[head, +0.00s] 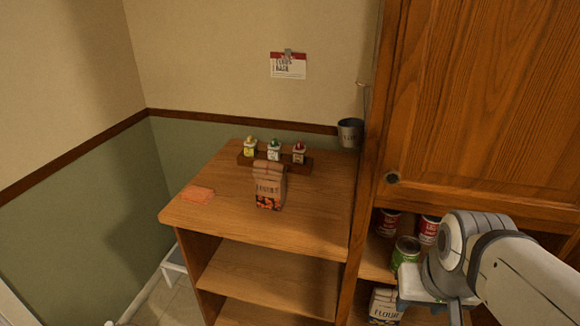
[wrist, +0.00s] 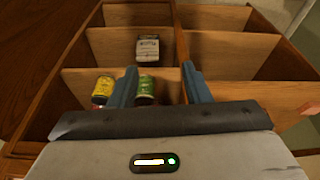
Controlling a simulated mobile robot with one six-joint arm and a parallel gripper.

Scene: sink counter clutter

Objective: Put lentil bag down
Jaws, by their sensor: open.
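A brown paper bag (head: 268,188), which looks like the lentil bag, stands upright on the wooden shelf unit's top, with a folded top and a red-orange picture low on its front. Its lettering is too small to read surely. My gripper (wrist: 159,88) is open, with its two blue fingers apart. In the head view it is low on the right at the cupboard's open shelves, well apart from the bag and mostly hidden by my arm. A green-labelled can (wrist: 146,86) shows between the fingers in the wrist view; I cannot tell whether they touch it.
Three small spice jars (head: 274,151) stand in a wooden rack behind the bag. Cans (head: 388,222) and a flour bag (head: 384,306) occupy the cupboard shelves. A metal cup (head: 350,132) hangs at the cupboard's side. The unit's front top is clear.

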